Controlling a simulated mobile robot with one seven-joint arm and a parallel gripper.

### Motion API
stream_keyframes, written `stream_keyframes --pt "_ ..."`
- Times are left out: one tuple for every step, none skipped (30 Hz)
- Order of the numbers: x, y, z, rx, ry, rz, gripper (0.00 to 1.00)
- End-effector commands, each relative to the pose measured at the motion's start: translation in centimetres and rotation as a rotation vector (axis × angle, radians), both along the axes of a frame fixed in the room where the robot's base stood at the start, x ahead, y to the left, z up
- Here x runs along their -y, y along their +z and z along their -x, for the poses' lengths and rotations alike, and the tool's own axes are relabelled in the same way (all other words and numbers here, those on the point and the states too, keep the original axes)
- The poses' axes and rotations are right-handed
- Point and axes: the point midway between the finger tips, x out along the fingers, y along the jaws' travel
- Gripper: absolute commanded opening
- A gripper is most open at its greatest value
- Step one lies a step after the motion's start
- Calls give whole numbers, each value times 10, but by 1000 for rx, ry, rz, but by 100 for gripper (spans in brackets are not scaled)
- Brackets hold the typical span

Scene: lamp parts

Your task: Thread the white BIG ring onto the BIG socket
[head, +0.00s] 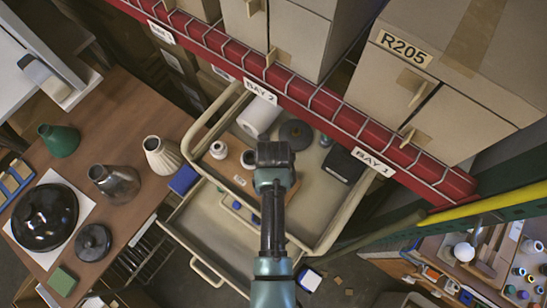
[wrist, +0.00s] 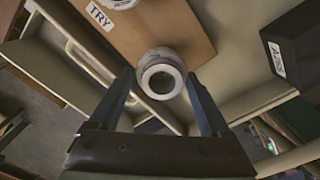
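In the wrist view my gripper (wrist: 160,74) has its two dark fingers apart. A white ring-shaped part (wrist: 160,78) shows between the fingertips, its round opening facing the camera. A brighter white rim shows just behind it; I cannot tell whether this is the socket. Slim gaps seem to lie beside the fingers, and contact is unclear. A brown board (wrist: 150,30) lies behind, with another white part (wrist: 122,3) at the top edge. In the head view my gripper (head: 275,155) is over the cart and hides what is under it. Two white parts, one at left (head: 218,150) and one nearer (head: 248,158), stand on the board.
The cart (head: 205,235) has a raised rail around it. A white roll (head: 258,116), a dark round part (head: 296,134) and a black box (head: 345,164) stand close to my gripper. A wooden table (head: 130,105) with lamp parts is at left, a red shelf beam (head: 300,88) behind.

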Motion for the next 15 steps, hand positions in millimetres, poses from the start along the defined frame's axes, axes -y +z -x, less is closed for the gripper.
stream_keyframes --pt "0 1 -1 3 1 0 92" --pt "0 1 -2 4 1 0 93" --pt "0 2 -2 6 1 1 93" --pt "0 2 -3 6 1 1 93" --pt "0 2 -3 7 1 1 93" --pt "0 2 -3 8 1 1 93" --pt "0 3 -3 8 1 2 93" --pt "0 3 -4 9 1 1 93" --pt "0 3 -4 9 3 1 93" --pt "0 3 -4 10 10 1 93" --pt "1 3 -4 10 23 1 93" --pt "1 3 -4 11 53 2 93" --pt "1 4 -4 12 84 1 93" --pt "1 4 -4 12 120 1 93" --pt "1 4 -4 12 175 0 93"
